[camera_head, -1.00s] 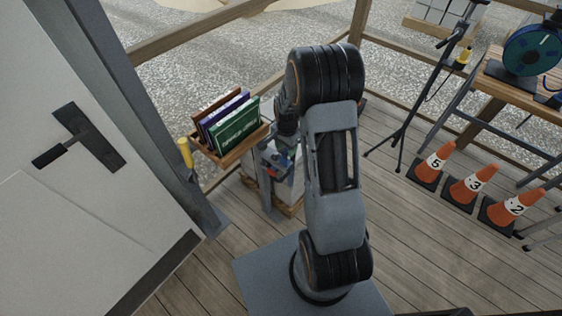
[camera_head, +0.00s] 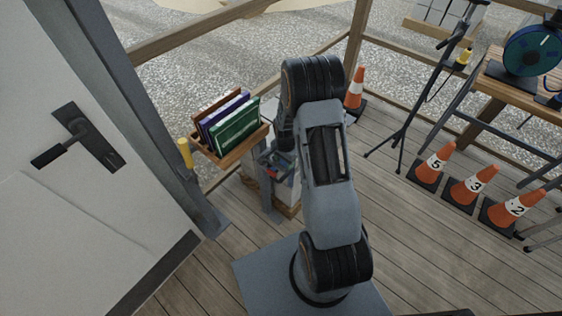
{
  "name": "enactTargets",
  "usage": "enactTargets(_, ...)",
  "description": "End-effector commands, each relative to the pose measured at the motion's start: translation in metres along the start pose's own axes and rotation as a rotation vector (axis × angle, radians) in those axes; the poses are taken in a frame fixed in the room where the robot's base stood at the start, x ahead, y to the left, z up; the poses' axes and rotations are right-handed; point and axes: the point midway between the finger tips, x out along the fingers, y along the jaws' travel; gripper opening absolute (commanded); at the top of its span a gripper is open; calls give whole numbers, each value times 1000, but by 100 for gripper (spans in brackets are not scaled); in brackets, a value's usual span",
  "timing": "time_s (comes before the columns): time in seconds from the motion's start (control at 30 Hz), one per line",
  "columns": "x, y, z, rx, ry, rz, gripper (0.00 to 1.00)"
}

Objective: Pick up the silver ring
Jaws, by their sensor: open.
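I cannot make out the silver ring in the head view. My arm stands in the middle of the picture and bends over at its top. Its far end reaches down beside the small wooden book rack (camera_head: 243,146).
A white door (camera_head: 75,210) with a dark handle fills the left. Several traffic cones (camera_head: 470,186) stand at the right, near a black tripod (camera_head: 408,120). Another cone (camera_head: 355,88) stands by the back railing. The plank floor (camera_head: 430,255) is clear at the front right.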

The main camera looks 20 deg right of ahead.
Motion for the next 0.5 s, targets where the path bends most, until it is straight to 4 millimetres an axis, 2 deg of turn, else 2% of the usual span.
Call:
enactTargets(0.03,0,0,0,0,0,0,49)
enactTargets(0.33,0,0,0,0,0,0,20)
enactTargets(0.5,0,0,0,0,0,0,18)
